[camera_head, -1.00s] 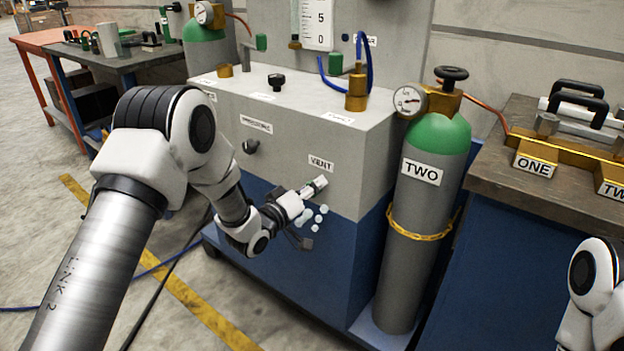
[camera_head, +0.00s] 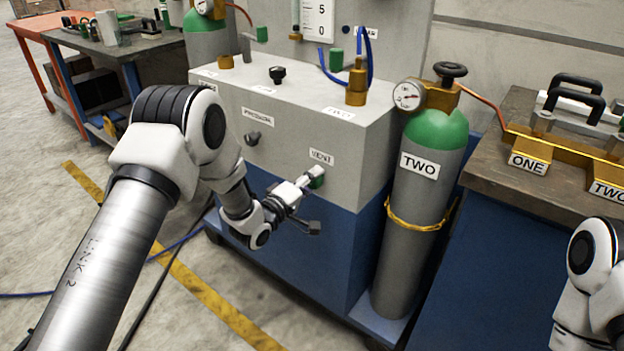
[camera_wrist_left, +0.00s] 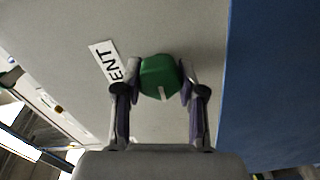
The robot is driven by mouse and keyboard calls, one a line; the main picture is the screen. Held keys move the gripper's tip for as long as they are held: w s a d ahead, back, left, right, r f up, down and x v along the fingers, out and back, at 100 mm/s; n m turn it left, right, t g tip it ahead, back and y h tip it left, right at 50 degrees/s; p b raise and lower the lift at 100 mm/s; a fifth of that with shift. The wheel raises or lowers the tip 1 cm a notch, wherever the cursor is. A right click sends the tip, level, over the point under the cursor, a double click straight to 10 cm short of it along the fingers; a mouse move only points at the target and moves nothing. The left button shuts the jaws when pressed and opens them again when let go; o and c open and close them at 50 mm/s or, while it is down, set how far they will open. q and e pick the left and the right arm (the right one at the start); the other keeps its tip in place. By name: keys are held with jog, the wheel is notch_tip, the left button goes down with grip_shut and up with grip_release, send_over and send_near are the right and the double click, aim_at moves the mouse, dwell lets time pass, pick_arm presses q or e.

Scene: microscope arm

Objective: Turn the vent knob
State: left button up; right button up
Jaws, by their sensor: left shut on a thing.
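The green vent knob (camera_head: 317,177) sits on the front face of the grey cabinet, just below the VENT label (camera_head: 321,157). My left gripper (camera_head: 310,176) is shut on the knob. In the left wrist view the knob (camera_wrist_left: 160,77) is between the two fingertips, with a pale mark on it. The VENT label (camera_wrist_left: 104,62) is partly hidden behind the left finger there. My right arm shows at the lower right edge, but its gripper is out of view.
The grey cabinet (camera_head: 220,105) has a dark pressure knob (camera_head: 252,138) to the left of the vent. A green-topped cylinder marked TWO (camera_head: 410,230) stands at its right. A workbench (camera_head: 490,190) with gold blocks is farther right.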

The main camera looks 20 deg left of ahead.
pick_arm(q)
jog(key=o, duration=1.1)
jog(key=shift+o, duration=0.2)
jog(key=v, duration=1.2)
